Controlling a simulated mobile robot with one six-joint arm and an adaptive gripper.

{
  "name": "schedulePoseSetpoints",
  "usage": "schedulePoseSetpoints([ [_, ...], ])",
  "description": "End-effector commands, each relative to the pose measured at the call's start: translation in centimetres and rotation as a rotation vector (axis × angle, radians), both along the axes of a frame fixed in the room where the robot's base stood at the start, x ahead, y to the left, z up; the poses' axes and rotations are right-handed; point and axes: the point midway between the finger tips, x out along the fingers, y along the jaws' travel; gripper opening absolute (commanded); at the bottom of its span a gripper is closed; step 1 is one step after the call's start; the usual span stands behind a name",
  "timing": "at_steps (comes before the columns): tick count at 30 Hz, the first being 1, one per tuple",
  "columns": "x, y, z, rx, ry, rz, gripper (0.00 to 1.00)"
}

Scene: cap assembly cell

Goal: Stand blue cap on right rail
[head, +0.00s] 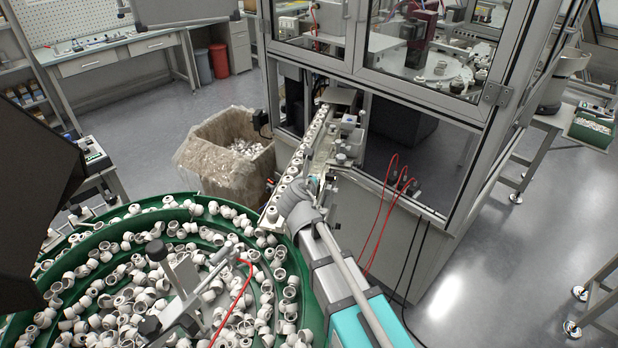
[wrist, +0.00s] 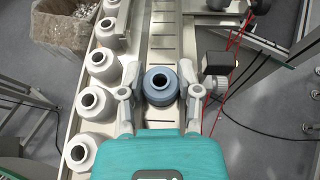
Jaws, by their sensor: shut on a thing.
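The blue cap (wrist: 160,88) is a blue-grey ring-topped piece with a dark round opening facing up in the wrist view. My gripper (wrist: 160,93) is shut on it, one grey finger on each side. The cap looks upright and sits over the right rail (wrist: 164,40), a slotted metal track. I cannot tell whether its base touches the rail. The left rail beside it carries a row of white caps (wrist: 104,67). In the head view my gripper (head: 300,195) is at the near end of the rails and hides most of the cap.
A dark block with a knob (wrist: 216,70) stands close right of the right finger. A green bowl feeder (head: 170,212) full of white caps is at the near left. A lined bin (head: 225,160) stands left of the rails. The glazed machine enclosure (head: 400,60) rises behind.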

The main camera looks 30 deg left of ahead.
Motion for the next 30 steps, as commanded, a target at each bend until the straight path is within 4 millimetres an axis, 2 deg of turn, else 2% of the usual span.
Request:
schedulePoseSetpoints([
  [5,-0.1,0.0,-0.2,-0.001,0.004,-0.002,0.33],
  [6,-0.1,0.0,-0.2,-0.001,0.005,-0.002,0.52],
  [7,-0.1,0.0,-0.2,-0.001,0.005,-0.002,0.57],
  [8,-0.1,0.0,-0.2,-0.001,0.005,-0.002,0.59],
  [23,-0.3,0.0,-0.2,0.002,0.008,-0.001,0.59],
  [30,-0.2,0.1,0.9,0.001,0.005,0.0,0.59],
])
